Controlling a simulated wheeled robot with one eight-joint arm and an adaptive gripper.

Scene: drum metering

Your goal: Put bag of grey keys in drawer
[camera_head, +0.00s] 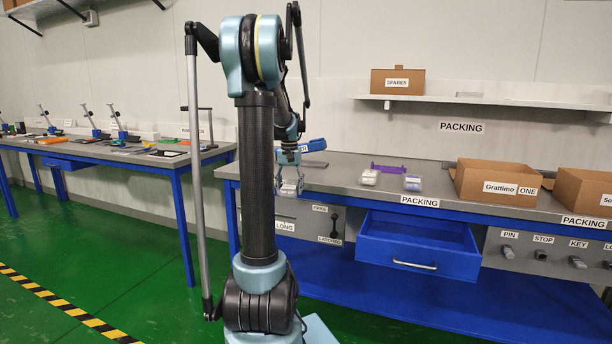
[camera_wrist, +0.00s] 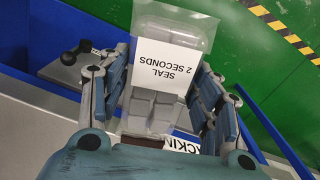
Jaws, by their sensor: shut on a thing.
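My gripper (camera_head: 290,168) is shut on a clear bag of grey keys (camera_wrist: 150,107). The bag also shows in the head view (camera_head: 291,188), hanging below the fingers near the front edge of the packing bench, left of the drawer. In the wrist view a white card reading "SEAL 2 SECONDS" (camera_wrist: 165,57) overlaps the bag; I cannot tell whether it is on the bag or behind it. The blue drawer (camera_head: 418,262) under the bench is pulled open, and its visible inside looks empty.
A pale bag (camera_head: 369,178) and a bluish bag (camera_head: 413,184) lie on the bench (camera_head: 335,178) near a purple holder (camera_head: 388,167). Cardboard boxes (camera_head: 497,184) stand at the right. A lever (camera_head: 334,226) marked FREE and LATCHED is left of the drawer.

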